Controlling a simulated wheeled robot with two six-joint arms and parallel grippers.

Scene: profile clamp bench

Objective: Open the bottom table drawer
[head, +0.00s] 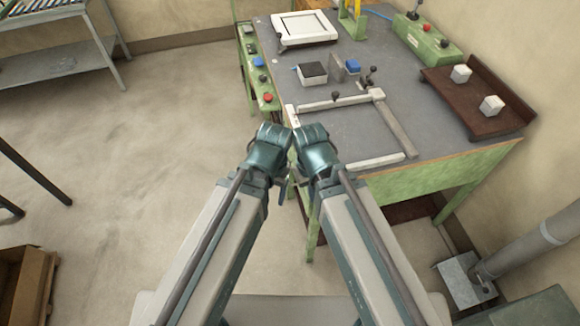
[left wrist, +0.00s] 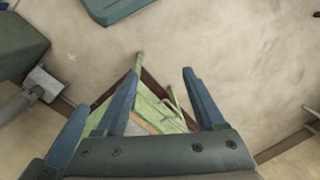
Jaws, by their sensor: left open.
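The workbench (head: 350,110) has a grey top and a green frame, and it stands ahead and to the right in the head view. In the left wrist view part of its green frame (left wrist: 150,108) shows beyond the fingers, with thin bar-like handles (left wrist: 172,97) on it. I cannot tell which drawer these belong to. The bottom drawer is not clearly visible in either view. My left gripper (left wrist: 161,76) is open with nothing between its fingers, apart from the bench. In the head view my arms hide both grippers' fingertips.
On the bench are a pale clamp frame (head: 390,125), a white tray (head: 304,29), a dark block holder (head: 312,73) and a brown rack (head: 470,105). A green button box (head: 258,70) lines its left side. A cardboard box (head: 25,285) sits lower left. The left floor is mostly clear.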

